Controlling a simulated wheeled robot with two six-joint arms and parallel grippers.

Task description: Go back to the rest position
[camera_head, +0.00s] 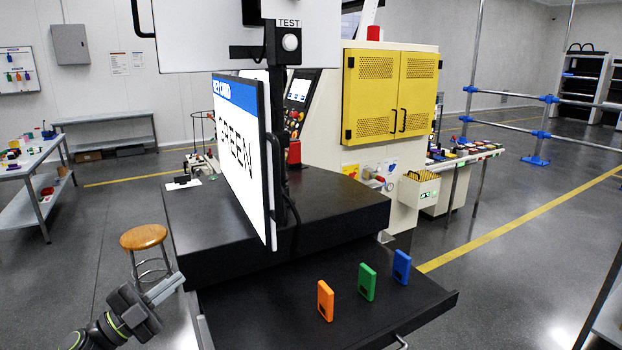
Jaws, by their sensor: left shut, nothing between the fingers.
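My left gripper (172,286) is at the lower left, in front of the wooden stool and left of the black inspection bench. Its fingers are together and empty, pointing up and to the right. It touches none of the cards. My right gripper is out of view. An orange card (325,301), a green card (367,282) and a blue card (401,267) stand upright in a row on the black shelf (265,318) at the front of the bench.
A screen (243,150) showing "GREEN" stands on the black bench (340,205), below a panel with a TEST button (290,42). A stool (143,237) is just behind my left gripper. A yellow-doored machine (390,95) is behind.

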